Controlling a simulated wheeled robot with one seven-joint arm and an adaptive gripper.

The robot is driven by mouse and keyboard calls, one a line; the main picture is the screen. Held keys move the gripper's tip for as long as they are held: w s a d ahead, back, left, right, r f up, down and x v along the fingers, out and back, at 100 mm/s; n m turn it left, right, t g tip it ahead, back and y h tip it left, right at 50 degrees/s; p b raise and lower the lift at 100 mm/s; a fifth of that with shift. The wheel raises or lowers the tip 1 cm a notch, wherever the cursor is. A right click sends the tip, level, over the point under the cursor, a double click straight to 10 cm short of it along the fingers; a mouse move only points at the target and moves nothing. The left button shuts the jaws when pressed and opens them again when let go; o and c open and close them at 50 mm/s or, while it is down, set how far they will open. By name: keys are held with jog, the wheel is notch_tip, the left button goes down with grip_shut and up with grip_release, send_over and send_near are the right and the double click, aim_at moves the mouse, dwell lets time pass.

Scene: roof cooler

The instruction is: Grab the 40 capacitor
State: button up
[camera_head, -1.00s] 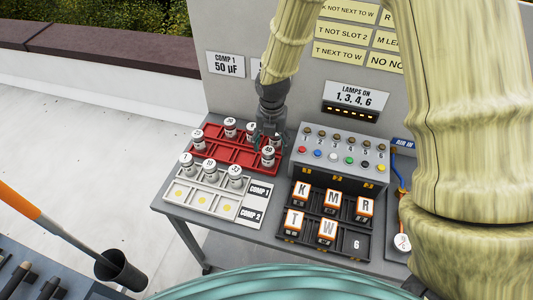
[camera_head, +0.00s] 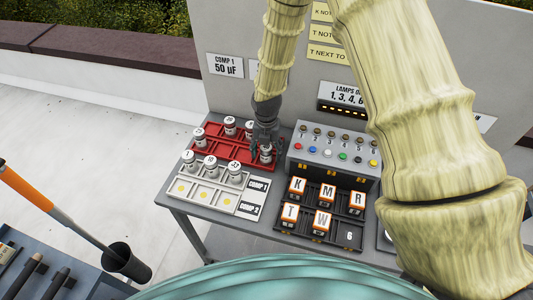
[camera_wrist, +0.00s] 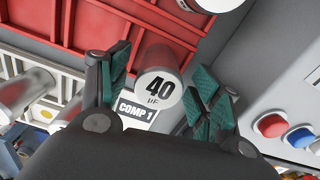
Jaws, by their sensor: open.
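The 40 capacitor (camera_wrist: 159,88) is a white and grey cylinder with "40 µF" on its top. In the wrist view it stands between the two teal-padded fingers of my gripper (camera_wrist: 160,92), with gaps at its sides. In the head view the 40 capacitor (camera_head: 265,156) stands at the front right of the red tray (camera_head: 236,157), and my gripper (camera_head: 264,140) is right over it, partly hiding it. My gripper is open.
Other capacitors stand in the red tray, and several (camera_head: 210,163) stand in the white tray (camera_head: 216,203) in front. The lamp box (camera_head: 333,155) with coloured buttons is close on the right. Lettered blocks (camera_head: 322,221) sit in a black rack.

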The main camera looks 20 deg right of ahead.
jog(key=shift+w+f, duration=0.3)
jog(key=shift+w, duration=0.15)
jog(key=shift+s+r, duration=0.3)
jog(key=shift+s, duration=0.1)
jog(key=c, duration=1)
jog(key=shift+f, duration=0.1)
jog(key=shift+c, duration=1)
jog(key=shift+w, duration=0.1)
